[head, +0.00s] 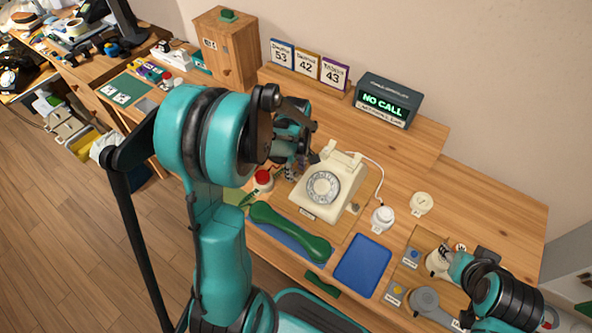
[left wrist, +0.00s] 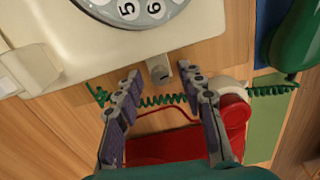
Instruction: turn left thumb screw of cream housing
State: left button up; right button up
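The cream housing (head: 322,205) of a dial phone sits on the desk, its dial facing front. In the left wrist view the housing (left wrist: 95,45) fills the upper left. A small grey thumb screw (left wrist: 160,70) sticks out from its side. My left gripper (head: 302,163) is at the housing's left side in the head view. In the left wrist view the left gripper (left wrist: 162,78) is open, with the screw between its two fingertips and a gap on each side. My right gripper (head: 447,264) is at the lower right beside a cream part; its fingers are unclear.
A green handset (head: 290,232) lies in front of the housing. A blue mat (head: 362,265) is to its right. A red-capped container (left wrist: 235,112), a green coiled cord (left wrist: 162,100) and a red object (left wrist: 150,150) lie near my left fingers. A NO CALL display (head: 385,101) stands behind.

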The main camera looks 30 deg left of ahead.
aim_at(296, 172)
pick_arm(q)
grip_shut()
jog(key=shift+m, duration=0.8)
grip_release()
notch_tip(296, 172, up, 12)
